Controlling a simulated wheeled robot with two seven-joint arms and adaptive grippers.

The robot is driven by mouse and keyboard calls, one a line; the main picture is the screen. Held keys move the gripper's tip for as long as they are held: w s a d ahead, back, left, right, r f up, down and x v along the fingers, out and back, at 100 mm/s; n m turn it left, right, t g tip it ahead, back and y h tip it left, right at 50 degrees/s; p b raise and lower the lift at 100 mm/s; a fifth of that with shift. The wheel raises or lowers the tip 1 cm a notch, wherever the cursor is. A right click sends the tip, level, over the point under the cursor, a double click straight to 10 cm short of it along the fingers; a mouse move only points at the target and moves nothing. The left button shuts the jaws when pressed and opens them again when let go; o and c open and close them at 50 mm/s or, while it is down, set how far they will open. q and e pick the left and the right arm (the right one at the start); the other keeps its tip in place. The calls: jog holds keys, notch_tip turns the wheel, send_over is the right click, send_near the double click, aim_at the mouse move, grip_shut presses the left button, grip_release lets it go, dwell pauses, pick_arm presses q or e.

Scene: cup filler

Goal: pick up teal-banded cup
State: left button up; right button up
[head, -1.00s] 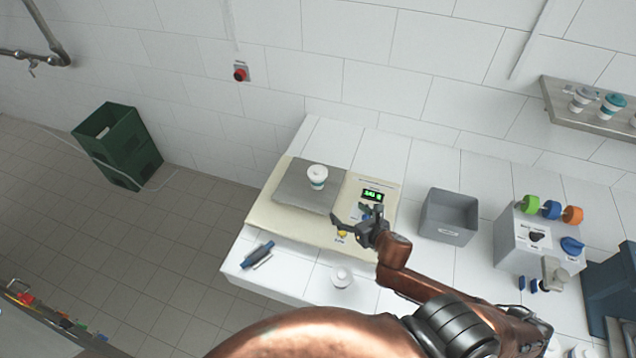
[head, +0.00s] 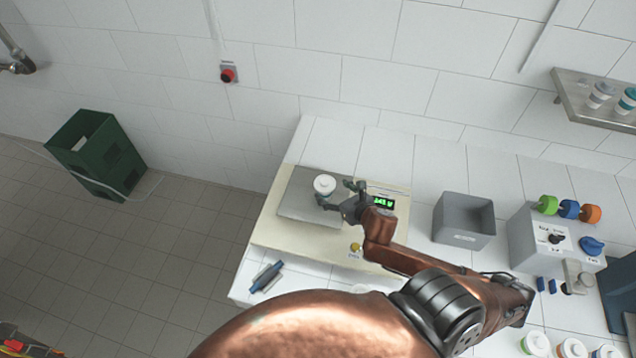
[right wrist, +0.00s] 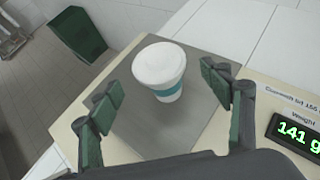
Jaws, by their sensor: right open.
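The teal-banded cup (head: 324,186) is white with a white lid and stands upright on the grey plate of the scale (head: 293,207). In the right wrist view the cup (right wrist: 160,72) shows its teal band and sits ahead of and between the two fingers. My right gripper (head: 336,194) is open and close beside the cup on its right. In the right wrist view the open right gripper (right wrist: 168,100) has its green-padded fingers apart on either side, with gaps to the cup. My left gripper is not in view.
The scale display (right wrist: 298,134) reads 141 g. A grey bin (head: 464,222) and a dispenser box with coloured knobs (head: 556,240) stand to the right. A blue-handled tool (head: 266,277) lies at the front left of the counter. More cups stand on a wall shelf (head: 590,108).

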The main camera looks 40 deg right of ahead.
aim_at(328, 187)
jog(key=x, duration=0.3)
jog(key=shift+w+p, duration=0.1)
jog(key=shift+p, duration=0.3)
jog(key=shift+x, duration=1.25)
jog(key=shift+w+f, duration=0.3)
jog(key=shift+f, duration=0.05)
jog(key=c, duration=1.2)
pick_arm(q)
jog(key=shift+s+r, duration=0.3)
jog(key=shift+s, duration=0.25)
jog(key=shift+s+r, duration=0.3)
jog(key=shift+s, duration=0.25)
pick_arm(e)
jog(key=shift+c, duration=1)
